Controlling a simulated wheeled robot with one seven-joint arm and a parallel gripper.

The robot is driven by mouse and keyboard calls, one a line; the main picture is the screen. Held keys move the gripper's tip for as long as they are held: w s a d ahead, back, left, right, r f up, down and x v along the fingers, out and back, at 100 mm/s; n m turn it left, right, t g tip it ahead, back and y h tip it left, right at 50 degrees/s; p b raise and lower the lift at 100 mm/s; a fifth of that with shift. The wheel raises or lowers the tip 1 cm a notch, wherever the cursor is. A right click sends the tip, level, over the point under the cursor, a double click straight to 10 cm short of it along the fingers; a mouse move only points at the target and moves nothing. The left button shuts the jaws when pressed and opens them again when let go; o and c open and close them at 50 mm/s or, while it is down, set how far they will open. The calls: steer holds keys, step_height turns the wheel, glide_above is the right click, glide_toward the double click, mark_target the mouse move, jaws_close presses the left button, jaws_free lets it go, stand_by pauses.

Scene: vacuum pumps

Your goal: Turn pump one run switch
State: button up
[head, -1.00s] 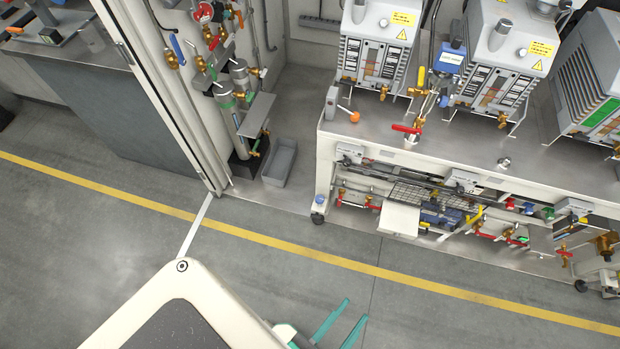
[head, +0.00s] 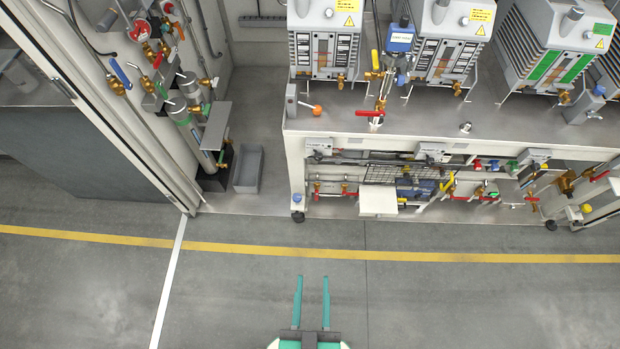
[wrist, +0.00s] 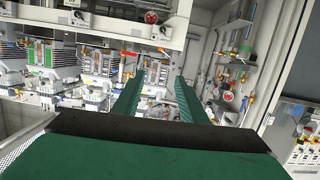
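My gripper (head: 312,281) is open and empty, its two green fingers apart over the grey floor in front of the bench. It also shows in the wrist view (wrist: 163,82), with the pumps beyond its fingers. Three grey pumps stand on the bench (head: 410,117): a left pump (head: 325,40), a middle pump (head: 437,45) and a right pump (head: 545,50). Small grey switch boxes sit under the bench's front edge: left (head: 318,146), middle (head: 431,151) and right (head: 534,156). Their labels and knob positions are too small to read. My gripper touches none of them.
A lever with an orange ball (head: 317,110) and a red valve handle (head: 369,113) stand on the bench top. A pale shelf (head: 378,200) sticks out below. Pipes and valves (head: 180,100) line the left alcove, above a grey bin (head: 248,169). The floor before the bench is clear.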

steer(key=w+f+n, duration=0.1)
steer(key=w+f, duration=0.6)
steer(key=f, duration=0.1)
steer(key=n+t, duration=0.2)
glide_toward(318, 159)
steer(key=shift+w+f+n, duration=0.15)
steer(key=shift+w+n, duration=0.35)
steer(key=shift+w, duration=0.4)
steer(key=shift+w, duration=0.1)
steer(key=shift+w, duration=3.35)
